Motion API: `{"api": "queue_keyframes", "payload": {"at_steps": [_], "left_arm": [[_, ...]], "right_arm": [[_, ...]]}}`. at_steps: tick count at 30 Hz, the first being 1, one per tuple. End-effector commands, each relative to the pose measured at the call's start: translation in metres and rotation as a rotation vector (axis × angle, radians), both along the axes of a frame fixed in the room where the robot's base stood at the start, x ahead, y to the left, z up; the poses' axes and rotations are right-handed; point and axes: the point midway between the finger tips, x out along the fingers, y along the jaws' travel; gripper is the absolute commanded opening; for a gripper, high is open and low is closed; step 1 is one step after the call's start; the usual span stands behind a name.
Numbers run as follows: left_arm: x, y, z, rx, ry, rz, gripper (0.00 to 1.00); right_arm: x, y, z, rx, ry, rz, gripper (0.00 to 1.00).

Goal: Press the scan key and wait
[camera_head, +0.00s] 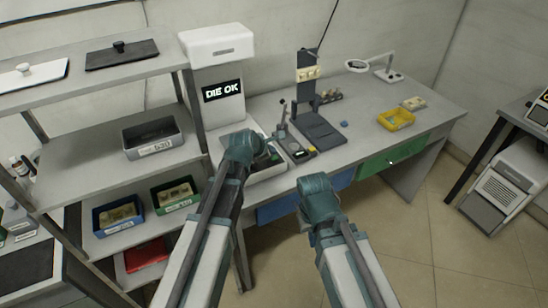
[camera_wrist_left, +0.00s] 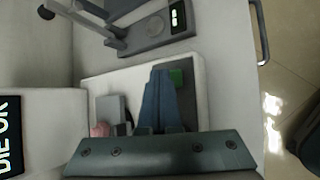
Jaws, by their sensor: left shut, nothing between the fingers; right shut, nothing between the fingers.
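The white machine (camera_head: 212,55) stands at the left end of the bench, and its display (camera_head: 222,91) reads "DIE OK". The display also shows at the left edge of the left wrist view (camera_wrist_left: 8,137).
A grey device with a small readout (camera_head: 300,152) stands right of the base. A dark stand (camera_head: 312,110), a yellow tray (camera_head: 396,119) and a magnifier lamp (camera_head: 358,65) are further right. A shelf rack (camera_head: 100,147) with bins is on the left.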

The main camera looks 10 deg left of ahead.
Motion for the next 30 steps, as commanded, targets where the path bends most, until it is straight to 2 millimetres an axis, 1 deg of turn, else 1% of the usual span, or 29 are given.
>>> {"api": "queue_keyframes", "payload": {"at_steps": [10,19,30], "left_arm": [[0.0,0.0,-0.0004,0.0,0.0,0.0,0.0],[-0.0001,0.0,-0.0093,0.0,0.0,0.0,0.0],[0.0,0.0,-0.0086,0.0,0.0,0.0,0.0]], "right_arm": [[0.0,0.0,-0.0004,0.0,0.0,0.0,0.0],[0.0,0.0,-0.0093,0.0,0.0,0.0,0.0],[0.0,0.0,-0.0086,0.0,0.0,0.0,0.0]]}}
